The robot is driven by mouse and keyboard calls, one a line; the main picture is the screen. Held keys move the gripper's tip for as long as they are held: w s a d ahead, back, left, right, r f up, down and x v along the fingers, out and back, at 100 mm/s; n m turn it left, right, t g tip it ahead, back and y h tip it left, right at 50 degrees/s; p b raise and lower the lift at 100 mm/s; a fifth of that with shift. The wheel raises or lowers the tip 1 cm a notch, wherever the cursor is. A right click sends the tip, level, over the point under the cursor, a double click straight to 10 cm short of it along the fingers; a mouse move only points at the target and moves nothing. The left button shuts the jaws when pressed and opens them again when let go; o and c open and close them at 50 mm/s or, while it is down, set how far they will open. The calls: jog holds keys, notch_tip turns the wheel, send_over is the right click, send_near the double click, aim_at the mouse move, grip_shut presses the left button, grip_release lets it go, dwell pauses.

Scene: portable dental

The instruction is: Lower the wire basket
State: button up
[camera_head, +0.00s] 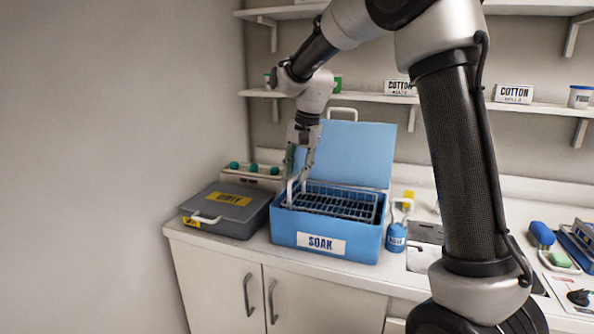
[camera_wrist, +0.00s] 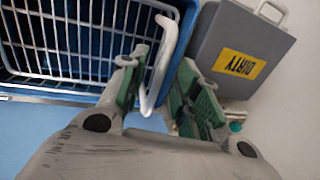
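The wire basket (camera_head: 338,204) sits inside the blue SOAK box (camera_head: 322,256), its top near the box rim; how deep it reaches is hidden. In the wrist view the basket's grid (camera_wrist: 75,35) fills the upper left, with a white handle (camera_wrist: 160,65) at its side. My gripper (camera_head: 299,180) points down at the basket's left end. In the wrist view the green-padded fingers of my gripper (camera_wrist: 162,90) stand apart. The handle passes between them, close to the left finger, with a gap to the right one.
The box's blue lid (camera_head: 350,152) stands open behind it. A closed grey DIRTY box (camera_head: 228,208) is just left. Shelves (camera_head: 350,97) hang above, near my arm.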

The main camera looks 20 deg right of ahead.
aim_at(295, 204)
grip_shut()
notch_tip(295, 204, down, 8)
jog(key=shift+s+r, duration=0.1)
grip_release()
dwell(0.4)
notch_tip(295, 204, up, 12)
jog(key=s+d, duration=0.1)
jog(key=d, duration=0.1)
jog(key=shift+s, duration=0.1)
